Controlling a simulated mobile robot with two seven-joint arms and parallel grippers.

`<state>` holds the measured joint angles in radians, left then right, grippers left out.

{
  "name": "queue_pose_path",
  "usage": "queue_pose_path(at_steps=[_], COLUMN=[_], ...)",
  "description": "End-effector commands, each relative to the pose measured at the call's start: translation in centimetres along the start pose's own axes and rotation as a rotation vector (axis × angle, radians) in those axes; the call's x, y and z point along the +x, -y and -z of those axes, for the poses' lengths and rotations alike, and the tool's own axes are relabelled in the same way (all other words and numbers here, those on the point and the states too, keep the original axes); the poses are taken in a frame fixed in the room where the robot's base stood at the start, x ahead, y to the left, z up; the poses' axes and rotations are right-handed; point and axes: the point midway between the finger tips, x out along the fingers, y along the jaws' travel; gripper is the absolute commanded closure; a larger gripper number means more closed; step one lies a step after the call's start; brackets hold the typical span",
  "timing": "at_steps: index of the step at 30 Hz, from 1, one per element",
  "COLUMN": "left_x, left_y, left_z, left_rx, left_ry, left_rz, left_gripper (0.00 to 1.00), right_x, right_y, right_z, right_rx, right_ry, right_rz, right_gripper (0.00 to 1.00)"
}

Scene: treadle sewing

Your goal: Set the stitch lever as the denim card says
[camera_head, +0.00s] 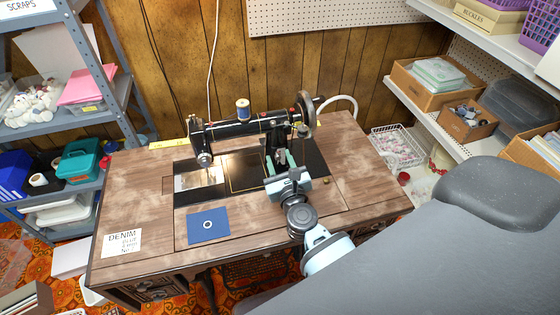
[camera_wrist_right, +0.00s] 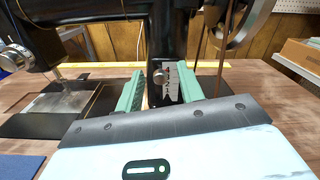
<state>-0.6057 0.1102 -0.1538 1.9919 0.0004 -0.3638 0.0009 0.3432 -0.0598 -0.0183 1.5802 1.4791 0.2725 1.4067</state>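The black sewing machine (camera_head: 240,127) stands on the wooden table (camera_head: 345,150). On its pillar, the right wrist view shows a pale numbered plate (camera_wrist_right: 172,92) and the stitch lever's small round metal knob (camera_wrist_right: 158,77) at the plate's left edge. My right gripper (camera_head: 281,158) is in front of the pillar. Its two green fingers are apart, with knob and plate visible between them; I cannot tell whether they touch the knob. The white denim card (camera_head: 121,243) lies at the table's front left; its heading reads DENIM, the smaller lines are blurred. My left gripper is out of view.
A blue square (camera_head: 208,225) with a white ring lies on the table front. A yellow tape (camera_head: 168,143) lies behind the machine. The handwheel (camera_head: 308,115) is just right of the pillar. Shelves stand on both sides. The table's right part is clear.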

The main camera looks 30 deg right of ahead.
Motion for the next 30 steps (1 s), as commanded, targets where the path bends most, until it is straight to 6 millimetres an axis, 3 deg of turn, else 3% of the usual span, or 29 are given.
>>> queue_pose_path(at_steps=[7,21,30], left_x=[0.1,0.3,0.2], left_y=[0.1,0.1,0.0], left_z=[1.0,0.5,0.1], left_rx=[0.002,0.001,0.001], left_ry=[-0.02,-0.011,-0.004], left_rz=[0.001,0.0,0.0], left_gripper=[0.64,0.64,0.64], right_x=[-1.1,-7.3,-7.8], right_y=[0.0,0.0,0.0], right_z=[0.1,0.1,0.0], right_rx=[0.0,0.0,0.0], right_ry=[-0.003,-0.002,0.0], right_rz=[-0.001,0.0,0.0], right_gripper=[0.62,0.62,0.62])
